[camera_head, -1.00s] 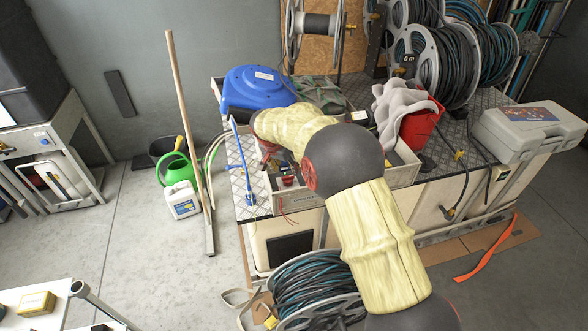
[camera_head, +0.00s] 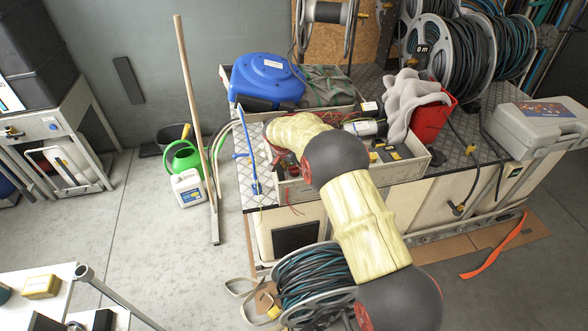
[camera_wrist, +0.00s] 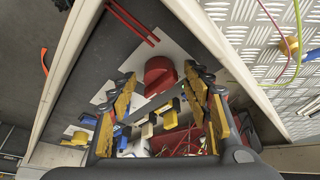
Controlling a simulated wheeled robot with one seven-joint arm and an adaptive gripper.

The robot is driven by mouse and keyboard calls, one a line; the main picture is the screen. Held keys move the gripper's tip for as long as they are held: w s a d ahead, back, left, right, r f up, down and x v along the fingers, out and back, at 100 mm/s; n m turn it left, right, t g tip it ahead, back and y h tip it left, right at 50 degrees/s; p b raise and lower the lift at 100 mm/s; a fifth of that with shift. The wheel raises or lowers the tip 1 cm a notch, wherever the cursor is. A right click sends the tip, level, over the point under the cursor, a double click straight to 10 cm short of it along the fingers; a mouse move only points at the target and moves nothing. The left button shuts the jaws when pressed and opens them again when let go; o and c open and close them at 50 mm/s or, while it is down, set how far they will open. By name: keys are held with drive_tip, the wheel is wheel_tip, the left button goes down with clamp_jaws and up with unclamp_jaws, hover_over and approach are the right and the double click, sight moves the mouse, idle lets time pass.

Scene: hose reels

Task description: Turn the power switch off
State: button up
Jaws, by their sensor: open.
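A round red knob (camera_wrist: 160,75), which looks like the power switch, sits on a pale plate in the wrist view. My gripper (camera_wrist: 160,86) is open, with its yellow-padded fingers spread on either side of the knob in that view. Nothing is held between them. I cannot tell how far the fingertips are from the knob or whether they touch it. In the head view my arm covers most of the gripper, and I cannot make out the knob there.
A tray (camera_head: 292,192) on the metal-topped bench holds tools and wires close around my gripper. A blue reel (camera_head: 266,82) stands behind it, with a red bucket (camera_head: 432,118) to the right. A wooden pole (camera_head: 195,112) leans at the left.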

drive_tip(key=c, duration=0.3)
drive_tip(key=c, duration=0.8)
drive_tip(key=shift+c, duration=0.2)
